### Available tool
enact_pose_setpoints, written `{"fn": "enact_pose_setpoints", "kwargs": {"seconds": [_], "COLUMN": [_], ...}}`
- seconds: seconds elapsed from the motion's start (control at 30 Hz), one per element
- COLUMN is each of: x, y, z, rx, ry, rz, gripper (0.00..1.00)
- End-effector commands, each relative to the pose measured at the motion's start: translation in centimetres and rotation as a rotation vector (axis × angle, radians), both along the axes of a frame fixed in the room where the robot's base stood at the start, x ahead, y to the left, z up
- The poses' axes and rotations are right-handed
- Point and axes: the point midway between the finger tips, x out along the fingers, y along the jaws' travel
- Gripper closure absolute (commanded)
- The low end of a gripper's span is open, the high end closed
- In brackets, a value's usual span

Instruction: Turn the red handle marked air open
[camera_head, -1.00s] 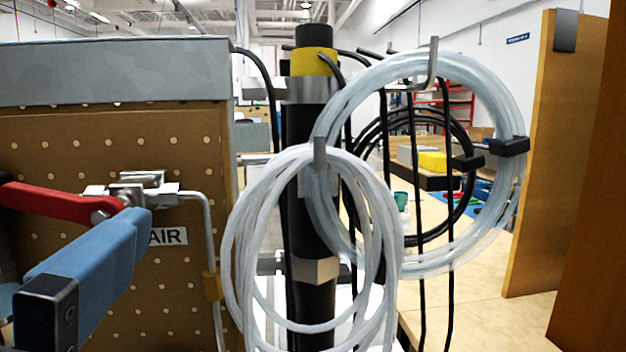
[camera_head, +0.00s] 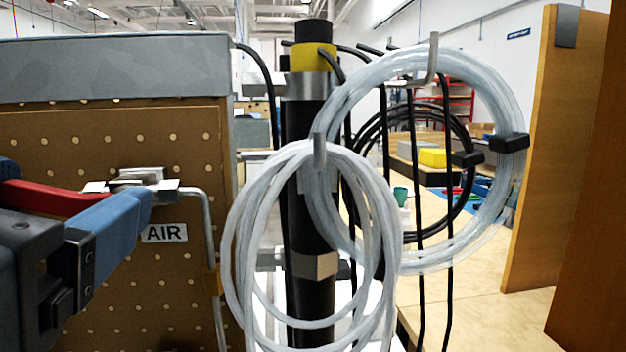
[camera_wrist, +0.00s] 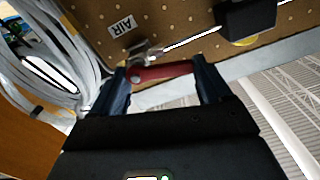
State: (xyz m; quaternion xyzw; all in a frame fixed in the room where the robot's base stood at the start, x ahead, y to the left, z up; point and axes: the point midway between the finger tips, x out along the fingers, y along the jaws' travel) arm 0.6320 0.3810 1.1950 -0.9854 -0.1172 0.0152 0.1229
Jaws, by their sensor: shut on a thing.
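The red handle (camera_head: 50,198) runs roughly level to the left from a metal valve (camera_head: 140,180) on the brown pegboard. The white AIR label (camera_head: 164,233) sits just below the valve. My gripper (camera_head: 72,188) has its blue fingers on both sides of the handle, and the near finger hides part of it. In the wrist view my gripper (camera_wrist: 160,68) shows the red handle (camera_wrist: 160,73) spanning the space between the two fingers. The valve (camera_wrist: 140,55) and the AIR label (camera_wrist: 122,25) lie just beyond the left fingertip there.
A metal pipe (camera_head: 208,250) runs from the valve down the pegboard (camera_head: 120,300). Coiled clear tubing (camera_head: 240,235) hangs on a black post (camera_head: 312,225) to the right. A wooden panel (camera_head: 540,160) stands at far right.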

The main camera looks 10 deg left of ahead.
Motion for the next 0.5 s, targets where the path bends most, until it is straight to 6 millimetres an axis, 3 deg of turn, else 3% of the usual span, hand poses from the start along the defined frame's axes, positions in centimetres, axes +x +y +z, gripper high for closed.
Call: {"fn": "enact_pose_setpoints", "kwargs": {"seconds": [0.1,0.5], "x": [0.00,0.04], "y": [-0.03,0.11], "z": [-0.01,-0.30], "rx": [0.000,-0.233], "ry": [0.000,-0.057], "rz": [-0.001,-0.003], "gripper": [0.53,0.53]}}
